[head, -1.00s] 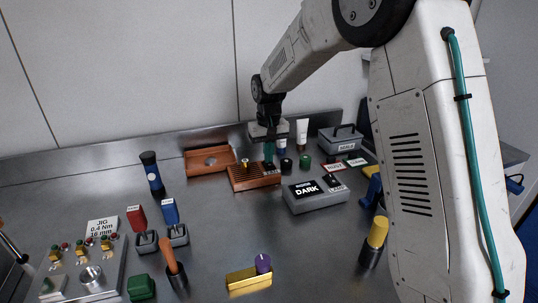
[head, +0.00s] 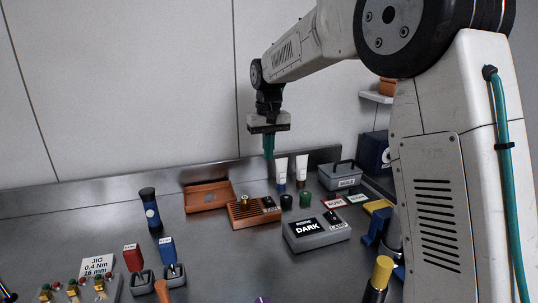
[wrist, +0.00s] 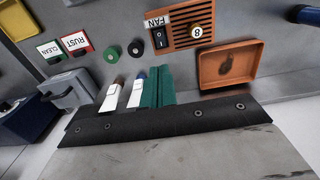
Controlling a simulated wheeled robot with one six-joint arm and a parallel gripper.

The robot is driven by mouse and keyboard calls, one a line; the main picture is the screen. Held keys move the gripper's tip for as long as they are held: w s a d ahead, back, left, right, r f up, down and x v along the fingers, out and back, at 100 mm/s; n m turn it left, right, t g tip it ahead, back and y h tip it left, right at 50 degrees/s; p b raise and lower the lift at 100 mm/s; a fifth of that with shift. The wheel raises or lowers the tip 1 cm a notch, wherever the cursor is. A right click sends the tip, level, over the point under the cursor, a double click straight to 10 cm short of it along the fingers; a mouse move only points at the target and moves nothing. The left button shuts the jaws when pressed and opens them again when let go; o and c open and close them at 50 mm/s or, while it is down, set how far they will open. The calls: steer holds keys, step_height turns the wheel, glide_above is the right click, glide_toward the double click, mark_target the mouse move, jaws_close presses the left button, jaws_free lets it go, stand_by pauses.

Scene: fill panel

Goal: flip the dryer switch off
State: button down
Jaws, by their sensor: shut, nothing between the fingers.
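No label reading dryer can be made out. My gripper (head: 268,156) has teal fingers and hangs in the air above the box, clear of the switch. Its fingers (wrist: 156,86) are together and empty. Which way the switch is set is hard to tell.
An orange tray (head: 208,197) sits left of the box. Two white tubes (head: 281,170) and dark and green round caps stand to its right. A grey DARK box (head: 317,231) with its own switch lies in front on the right. Red and blue levers (head: 168,250) stand at front left.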

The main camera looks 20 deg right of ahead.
mark_target(269, 202)
steer(key=shift+s+a, duration=0.1)
steer(key=shift+s, duration=0.45)
steer(key=shift+f, duration=0.1)
step_height(269, 202, down, 14)
steer(key=shift+r, duration=0.1)
stand_by(0.3)
steer(key=shift+s+f, duration=0.25)
steer(key=shift+f, duration=0.15)
steer(key=shift+w, duration=0.1)
